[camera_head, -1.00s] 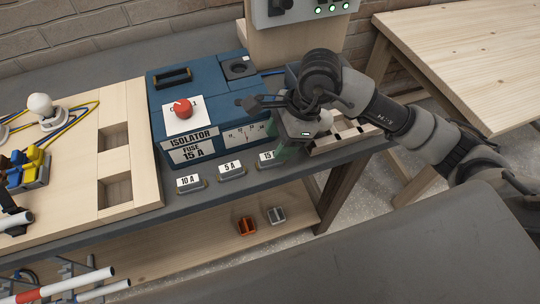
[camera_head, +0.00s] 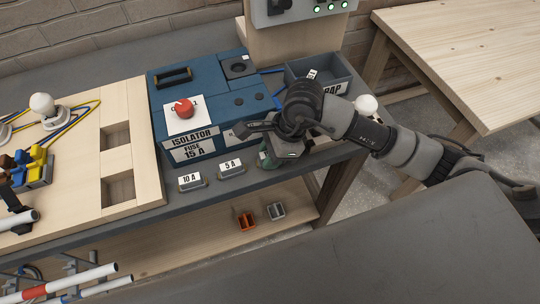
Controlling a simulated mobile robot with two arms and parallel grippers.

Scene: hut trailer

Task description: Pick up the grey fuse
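My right gripper (camera_head: 267,158) is low over the bench's front edge, right of the 5 A piece. The arm and wrist hide most of its fingers, so I cannot tell whether it is open or shut, or whether it touches anything. The 15 A piece at that spot is hidden behind it. Small greyish labelled pieces, 10 A (camera_head: 191,182) and 5 A (camera_head: 231,169), lie in a row along the front edge. A small grey block (camera_head: 276,210) sits on the lower shelf beside an orange one (camera_head: 246,221). I cannot tell which is the grey fuse.
The blue isolator box (camera_head: 196,115) with a red knob (camera_head: 184,107) stands behind the row. A grey scrap bin (camera_head: 337,86) holds a small labelled piece (camera_head: 313,74). A wooden board (camera_head: 80,180) fills the left.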

